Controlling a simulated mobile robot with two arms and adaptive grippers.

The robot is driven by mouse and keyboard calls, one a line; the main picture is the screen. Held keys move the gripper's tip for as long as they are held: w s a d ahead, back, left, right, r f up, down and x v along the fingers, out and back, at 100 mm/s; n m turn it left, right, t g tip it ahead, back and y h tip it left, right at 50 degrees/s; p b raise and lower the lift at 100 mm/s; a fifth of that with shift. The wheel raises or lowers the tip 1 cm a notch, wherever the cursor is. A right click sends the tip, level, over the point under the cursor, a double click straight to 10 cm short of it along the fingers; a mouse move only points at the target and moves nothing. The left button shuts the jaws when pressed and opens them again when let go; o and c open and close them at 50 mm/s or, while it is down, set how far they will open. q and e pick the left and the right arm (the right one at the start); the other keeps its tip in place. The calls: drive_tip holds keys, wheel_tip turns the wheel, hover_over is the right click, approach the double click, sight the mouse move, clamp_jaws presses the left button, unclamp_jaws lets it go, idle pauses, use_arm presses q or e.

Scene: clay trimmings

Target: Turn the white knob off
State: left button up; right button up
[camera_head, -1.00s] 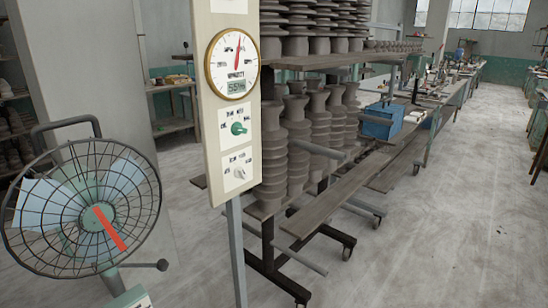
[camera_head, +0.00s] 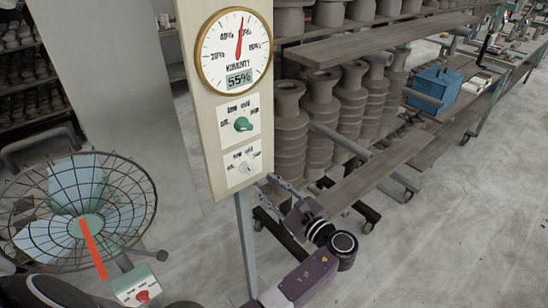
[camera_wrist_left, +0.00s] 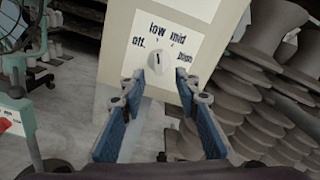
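The white knob (camera_head: 246,168) sits on a white dial plate low on a cream panel (camera_head: 198,130), and it also shows in the left wrist view (camera_wrist_left: 157,61). Its plate reads off, low, mid and a partly turned last label. A dark mark on the knob points about upward, roughly toward low. My left gripper (camera_head: 269,182) is just right of and below the knob in the head view. In the left wrist view my left gripper (camera_wrist_left: 159,88) is open, its blue-padded fingers apart and empty, with the knob ahead between the tips. My right gripper is not in view.
A green knob (camera_head: 242,124) and a humidity gauge (camera_head: 234,52) reading 55% are above on the panel. A caged fan (camera_head: 85,215) stands left, with a red knob (camera_head: 143,296) on its base. Clay-ware shelving (camera_head: 345,185) stands close on the right. Floor at far right is clear.

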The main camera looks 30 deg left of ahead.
sight(249, 170)
use_arm(q)
drive_tip(key=x, duration=0.2)
drive_tip(key=p+x, duration=0.1)
drive_tip(key=x, duration=0.1)
drive_tip(key=p+x, duration=0.1)
drive_tip(key=x, duration=0.1)
drive_tip(key=shift+s+a+r, duration=0.1)
drive_tip(key=shift+a+r, duration=0.3)
drive_tip(key=shift+a, duration=0.05)
drive_tip(key=shift+a+f, duration=0.1)
drive_tip(key=shift+a, duration=0.35)
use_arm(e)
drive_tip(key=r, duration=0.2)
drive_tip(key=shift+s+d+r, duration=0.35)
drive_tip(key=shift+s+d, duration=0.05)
use_arm(q)
clamp_jaws()
